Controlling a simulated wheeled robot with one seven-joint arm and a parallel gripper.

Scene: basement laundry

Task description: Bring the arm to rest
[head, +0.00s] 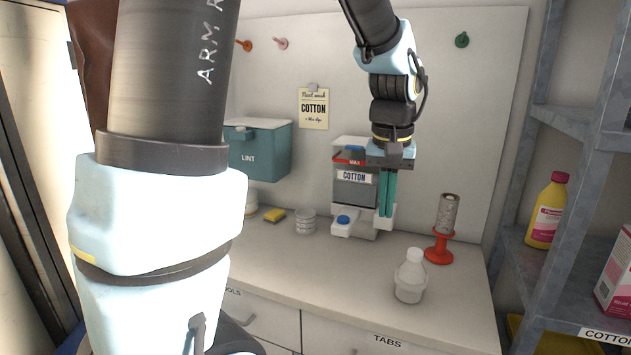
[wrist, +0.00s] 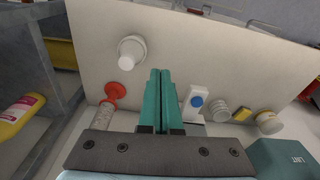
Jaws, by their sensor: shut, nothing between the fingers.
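My gripper (head: 387,193) hangs from my arm above the counter, its two teal fingers together and pointing down. In the head view it is in front of the right side of the cotton dispenser (head: 352,190), a grey box with a blue button at its base. In the wrist view my gripper (wrist: 159,98) is shut and empty, with the dispenser's white base and blue button (wrist: 196,101) to the right of the fingers. I cannot tell whether the fingers touch the dispenser. Part of the dispenser is hidden behind my gripper.
A white bottle (head: 409,276) and a red stand (head: 439,247) holding a grey cylinder are on the counter (head: 290,262). Stacked white discs (head: 305,222) and a yellow sponge (head: 274,214) lie left. A teal lint box (head: 258,150) hangs on the wall. Shelves (head: 568,121) stand right.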

